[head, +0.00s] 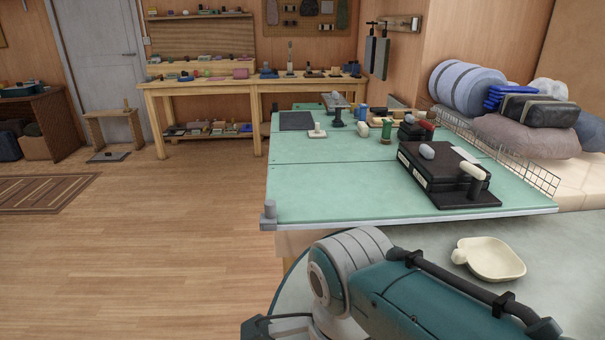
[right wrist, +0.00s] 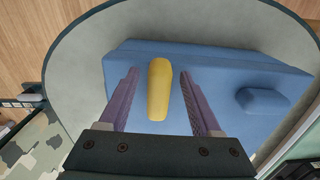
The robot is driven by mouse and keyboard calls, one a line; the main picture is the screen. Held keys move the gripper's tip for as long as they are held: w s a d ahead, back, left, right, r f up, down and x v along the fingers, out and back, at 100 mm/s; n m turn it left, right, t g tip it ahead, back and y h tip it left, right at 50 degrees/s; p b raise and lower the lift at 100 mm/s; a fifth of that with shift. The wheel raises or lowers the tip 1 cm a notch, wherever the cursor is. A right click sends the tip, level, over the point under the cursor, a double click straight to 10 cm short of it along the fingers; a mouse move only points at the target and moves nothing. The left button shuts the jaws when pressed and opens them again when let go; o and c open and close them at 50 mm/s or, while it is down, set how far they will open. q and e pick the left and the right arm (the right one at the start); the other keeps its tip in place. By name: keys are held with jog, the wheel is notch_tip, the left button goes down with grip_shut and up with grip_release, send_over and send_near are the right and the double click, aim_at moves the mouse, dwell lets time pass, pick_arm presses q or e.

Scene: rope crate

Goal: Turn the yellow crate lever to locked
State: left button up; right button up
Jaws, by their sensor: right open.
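The yellow lever (right wrist: 159,90) shows in the right wrist view as a rounded bar on top of the blue crate (right wrist: 215,72). My right gripper (right wrist: 159,74) is open, with one purple finger on each side of the lever. Clear gaps show between the lever and both fingers, so it is not gripped. I cannot read any locked mark. The crate and lever are not visible in the head view. My left gripper is not in view.
A blue raised block (right wrist: 263,101) sits on the crate to the right. The crate stands on a round grey surface (right wrist: 85,60). In the head view, a cream dish (head: 490,258) lies on a grey surface, and a green workbench (head: 340,185) holds black cases (head: 440,172).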

notch_tip(320, 180, up, 9)
jog(key=p, duration=0.5)
jog(key=shift+r, duration=0.5)
